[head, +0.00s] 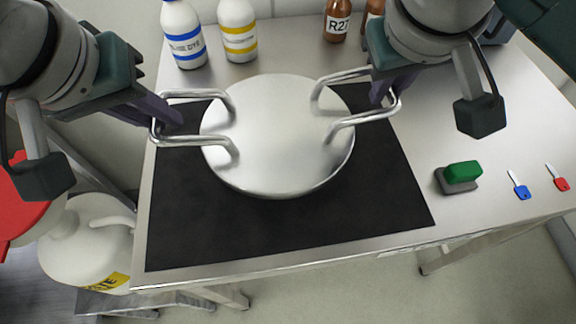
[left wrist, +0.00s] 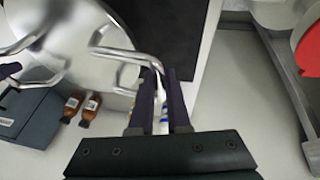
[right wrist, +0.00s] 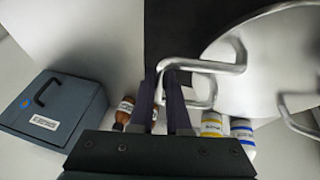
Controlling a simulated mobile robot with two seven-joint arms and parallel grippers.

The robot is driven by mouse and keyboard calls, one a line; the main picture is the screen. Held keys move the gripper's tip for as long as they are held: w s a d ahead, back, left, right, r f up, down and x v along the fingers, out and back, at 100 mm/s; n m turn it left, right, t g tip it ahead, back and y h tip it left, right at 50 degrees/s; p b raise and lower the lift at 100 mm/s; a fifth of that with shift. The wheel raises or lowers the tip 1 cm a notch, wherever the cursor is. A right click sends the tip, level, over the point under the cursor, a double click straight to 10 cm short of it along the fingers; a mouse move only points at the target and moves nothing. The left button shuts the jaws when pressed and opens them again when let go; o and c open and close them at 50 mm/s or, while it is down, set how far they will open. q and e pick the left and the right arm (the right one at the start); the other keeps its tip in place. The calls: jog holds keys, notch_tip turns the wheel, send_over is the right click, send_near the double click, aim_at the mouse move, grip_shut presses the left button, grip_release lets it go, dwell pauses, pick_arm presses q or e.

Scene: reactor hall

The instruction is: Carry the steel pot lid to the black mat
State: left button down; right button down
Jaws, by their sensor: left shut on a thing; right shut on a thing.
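The steel pot lid (head: 275,135) is a round, shiny disc with a looped bar handle on its left and right sides. It is over the black mat (head: 290,235) on the steel table; whether it touches the mat or hangs just above I cannot tell. My left gripper (head: 168,122) is shut on the lid's left handle, also seen in the left wrist view (left wrist: 158,80). My right gripper (head: 385,92) is shut on the right handle, also seen in the right wrist view (right wrist: 165,80). The lid hides the mat's middle and back.
White bottles with a blue band (head: 184,35) and a yellow band (head: 238,30) stand behind the lid, with brown bottles (head: 337,20) further right. A green-topped block (head: 462,172), a blue key (head: 520,188) and a red key (head: 559,180) lie right of the mat. A white jug (head: 85,240) stands at lower left.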

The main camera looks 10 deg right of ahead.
pick_arm(q)
jog(key=shift+w+d+f, duration=0.1)
jog(key=shift+w+f, duration=0.05)
jog(key=shift+f, duration=0.45)
pick_arm(e)
jog(key=shift+d+f, duration=0.1)
jog(key=shift+f, duration=0.5)
pick_arm(q)
jog(key=shift+r, duration=0.1)
pick_arm(e)
jog(key=shift+r, duration=0.1)
pick_arm(q)
jog(key=shift+f+b, duration=0.2)
jog(key=shift+b, duration=0.15)
pick_arm(e)
jog(key=shift+f, duration=0.2)
